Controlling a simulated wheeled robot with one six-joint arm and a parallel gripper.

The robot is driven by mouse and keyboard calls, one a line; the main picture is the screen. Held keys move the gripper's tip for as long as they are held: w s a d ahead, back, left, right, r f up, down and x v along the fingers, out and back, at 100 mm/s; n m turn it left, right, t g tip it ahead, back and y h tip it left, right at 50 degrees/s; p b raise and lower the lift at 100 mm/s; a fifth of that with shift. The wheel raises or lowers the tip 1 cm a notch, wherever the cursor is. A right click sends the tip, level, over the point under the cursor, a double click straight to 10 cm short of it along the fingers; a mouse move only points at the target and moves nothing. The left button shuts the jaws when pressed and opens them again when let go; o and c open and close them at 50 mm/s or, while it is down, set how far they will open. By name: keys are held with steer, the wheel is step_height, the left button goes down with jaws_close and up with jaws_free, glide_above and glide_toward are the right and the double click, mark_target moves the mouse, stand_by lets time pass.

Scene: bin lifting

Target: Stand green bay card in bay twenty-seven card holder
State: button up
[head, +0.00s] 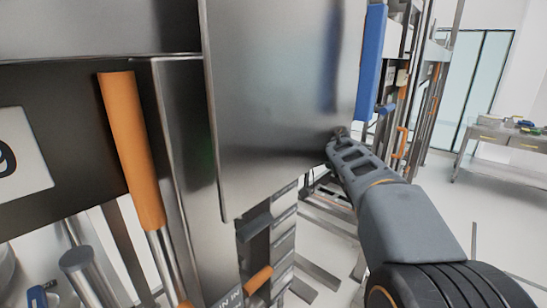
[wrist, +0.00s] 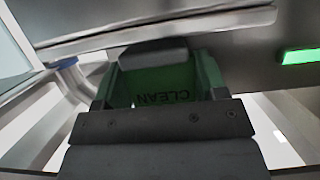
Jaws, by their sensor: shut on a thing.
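The green bay card (wrist: 160,88) is in the wrist view, with the dark word CLEAN upside down on it. My gripper (wrist: 155,80) is shut on the card, with grey finger parts above and below it. In the head view my gripper (head: 341,134) is at the lower right edge of a large steel panel (head: 280,85); the card cannot be made out there. I cannot pick out the bay twenty-seven card holder in either view.
A bright green strip (wrist: 300,57) shows on the metal at right in the wrist view. The head view shows an orange handle (head: 130,145), a sign ending in 9 (head: 20,155), a blue upright part (head: 371,60) and a far table (head: 500,138). Open floor lies at right.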

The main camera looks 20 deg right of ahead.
steer(key=shift+w+a+f, duration=0.2)
steer(key=shift+w+f, duration=0.1)
steer(key=shift+f, duration=0.1)
steer(key=shift+s+f, duration=0.1)
steer(key=shift+f, duration=0.25)
steer(key=o, duration=0.9)
steer(key=shift+f, duration=0.15)
steer(key=shift+o, duration=0.2)
steer(key=shift+d+r, duration=0.1)
steer(key=shift+r, duration=0.1)
steer(key=b+v, duration=0.1)
steer(key=v, duration=1.1)
